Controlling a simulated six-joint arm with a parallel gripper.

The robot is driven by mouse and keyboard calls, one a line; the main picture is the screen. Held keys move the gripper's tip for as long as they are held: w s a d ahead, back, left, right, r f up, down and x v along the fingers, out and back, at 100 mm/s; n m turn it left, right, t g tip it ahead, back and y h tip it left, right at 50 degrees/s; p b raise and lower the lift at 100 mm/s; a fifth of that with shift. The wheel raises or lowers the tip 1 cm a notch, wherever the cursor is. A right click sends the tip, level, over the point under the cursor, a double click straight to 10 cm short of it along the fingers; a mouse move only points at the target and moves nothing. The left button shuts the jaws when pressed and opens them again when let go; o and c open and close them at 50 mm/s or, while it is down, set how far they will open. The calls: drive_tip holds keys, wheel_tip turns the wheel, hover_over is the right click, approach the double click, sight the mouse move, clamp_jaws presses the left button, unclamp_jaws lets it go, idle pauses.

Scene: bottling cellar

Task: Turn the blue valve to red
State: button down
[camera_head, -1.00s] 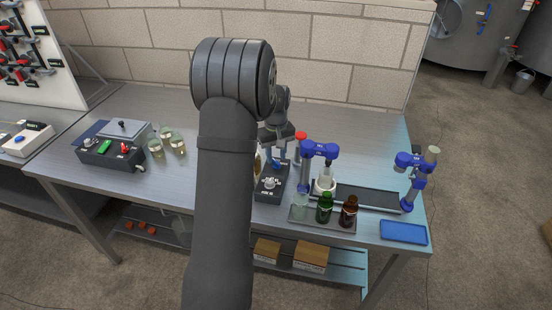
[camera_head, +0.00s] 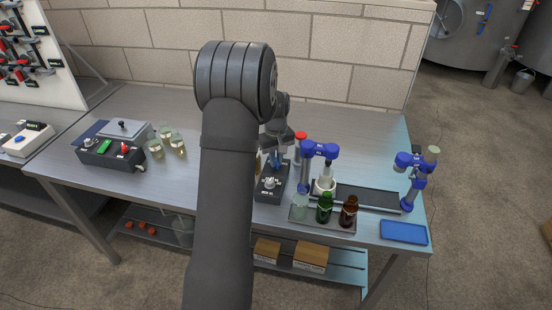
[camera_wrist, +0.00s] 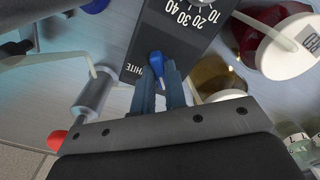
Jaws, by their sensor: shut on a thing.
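The blue valve (camera_wrist: 156,64) is a small blue lever on a dark box (camera_wrist: 150,40) with a numbered dial. My gripper (camera_wrist: 161,88) is shut on the lever, one finger on each side, in the wrist view. The letters "HITE" show on the box beside the lever; no red mark for the valve can be made out. In the head view my gripper (camera_head: 275,159) is at the far end of the box (camera_head: 270,190), and my arm hides part of the area.
A red-capped cylinder (camera_head: 300,146) stands just right of my gripper. A small blue arm (camera_head: 318,150), a green bottle (camera_head: 324,208) and a brown bottle (camera_head: 349,210) are further right. Glasses (camera_head: 176,144) and a control box (camera_head: 112,153) stand left. The bench's back middle is clear.

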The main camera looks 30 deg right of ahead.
drive_tip(key=shift+n, duration=1.1)
drive_tip(key=c, duration=1.5)
unclamp_jaws()
drive_tip(key=shift+o, duration=0.2)
wheel_tip(320, 180, up, 18)
drive_tip(key=shift+f, duration=0.25)
drive_tip(key=shift+f, duration=0.1)
wheel_tip(320, 180, down, 17)
drive_tip(key=shift+f, duration=0.15)
